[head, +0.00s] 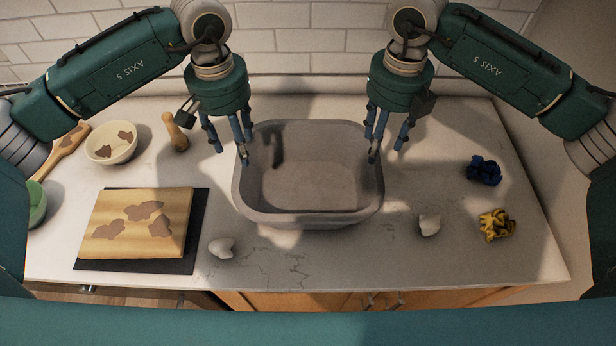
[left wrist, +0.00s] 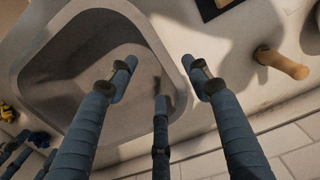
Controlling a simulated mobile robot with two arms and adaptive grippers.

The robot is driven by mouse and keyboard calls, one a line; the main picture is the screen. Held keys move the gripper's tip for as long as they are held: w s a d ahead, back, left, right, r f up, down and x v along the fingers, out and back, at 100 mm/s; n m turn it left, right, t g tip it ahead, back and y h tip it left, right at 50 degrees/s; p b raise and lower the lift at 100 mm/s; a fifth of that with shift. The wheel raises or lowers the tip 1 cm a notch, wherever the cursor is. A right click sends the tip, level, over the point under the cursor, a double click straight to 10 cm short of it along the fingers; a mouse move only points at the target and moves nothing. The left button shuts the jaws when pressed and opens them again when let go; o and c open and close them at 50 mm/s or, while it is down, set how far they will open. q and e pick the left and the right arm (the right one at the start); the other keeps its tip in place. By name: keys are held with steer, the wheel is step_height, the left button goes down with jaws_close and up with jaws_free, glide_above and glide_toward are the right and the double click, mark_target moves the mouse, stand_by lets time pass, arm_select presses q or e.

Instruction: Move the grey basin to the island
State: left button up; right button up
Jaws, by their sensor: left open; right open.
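The grey basin (head: 310,218) stands upright on the counter at the middle of the head view and looks empty inside. Its rim and inner wall also show in the left wrist view (left wrist: 60,48). My left gripper (head: 232,158) is open at the basin's left side, with its fingers spread near the left rim. In the left wrist view the left gripper's fingers (left wrist: 165,85) are spread above the rim. My right gripper (head: 388,155) is open at the basin's right side, its fingers near the right rim. I cannot tell whether any finger touches the basin.
On the stone counter (head: 300,262), left, are a board (head: 125,245) on a dark mat (head: 195,235), a bowl (head: 110,142), and a wooden tool (head: 175,131). White lumps (head: 221,248) (head: 429,225) lie in front. Blue (head: 484,171) and yellow (head: 496,225) crumpled cloths lie right. A tiled wall stands behind.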

arm_select(q)
step_height(320, 180, down, 7)
steer(key=shift+r, duration=0.1)
arm_select(e)
step_height(320, 180, down, 7)
steer(key=shift+r, duration=0.1)
arm_select(q)
steer(key=shift+c, duration=0.5)
arm_select(e)
steer(key=shift+c, duration=0.5)
arm_select(q)
jaws_close()
arm_select(e)
jaws_close()
arm_select(q)
steer(key=shift+r, duration=0.1)
arm_select(e)
steer(key=shift+r, duration=0.1)
